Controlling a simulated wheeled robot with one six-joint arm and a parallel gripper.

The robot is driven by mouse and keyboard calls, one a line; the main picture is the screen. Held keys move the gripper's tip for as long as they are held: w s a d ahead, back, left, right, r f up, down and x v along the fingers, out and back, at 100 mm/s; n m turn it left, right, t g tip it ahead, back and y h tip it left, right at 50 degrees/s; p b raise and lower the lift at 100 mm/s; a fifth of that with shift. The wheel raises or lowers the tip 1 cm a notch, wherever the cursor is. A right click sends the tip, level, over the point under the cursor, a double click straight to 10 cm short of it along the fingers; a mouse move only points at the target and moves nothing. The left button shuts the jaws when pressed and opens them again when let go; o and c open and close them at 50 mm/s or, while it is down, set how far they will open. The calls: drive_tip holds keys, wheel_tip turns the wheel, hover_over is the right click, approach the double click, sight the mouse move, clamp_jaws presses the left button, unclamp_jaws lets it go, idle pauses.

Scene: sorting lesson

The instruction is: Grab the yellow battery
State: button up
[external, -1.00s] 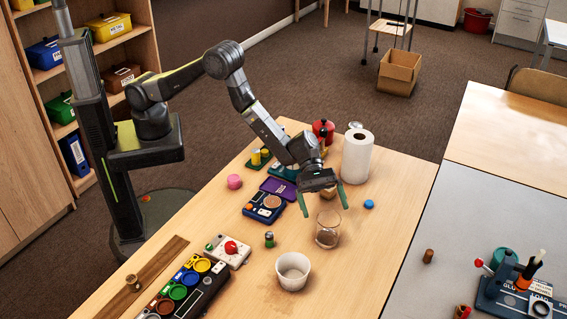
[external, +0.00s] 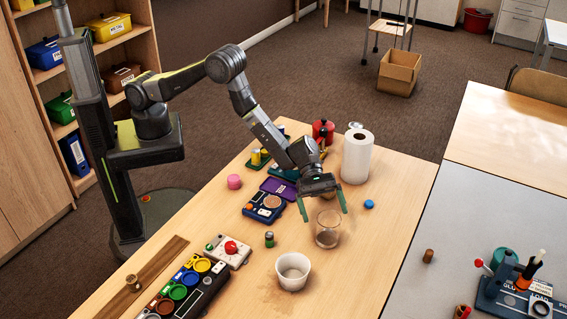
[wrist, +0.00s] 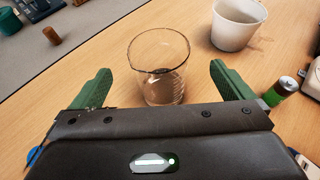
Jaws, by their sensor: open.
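Two small yellow-topped cylinders, which look like yellow batteries (external: 255,157), stand on a dark green holder at the far left of the table in the external view. My gripper (external: 325,214) is open and empty, well to the right of them and nearer the camera. Its green fingers point down just behind a clear glass beaker (external: 327,230). In the wrist view my gripper (wrist: 160,72) has its fingers spread wide, with the beaker (wrist: 160,85) ahead between them, seemingly untouched. The yellow cylinders are outside the wrist view.
A white cup (external: 293,272) and a green-banded battery (external: 269,239) stand near the beaker. The table's right front is clear.

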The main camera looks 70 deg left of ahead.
drive_tip(key=shift+c, duration=0.4)
drive_tip(key=c, duration=0.9)
wheel_tip(320, 180, up, 16)
drive_tip(key=m+y, duration=1.3)
drive_tip(key=m, duration=0.9)
hover_over(256, 150)
wheel_tip(256, 150, down, 14)
drive_tip(key=shift+r, duration=0.2)
drive_tip(key=shift+f, duration=3)
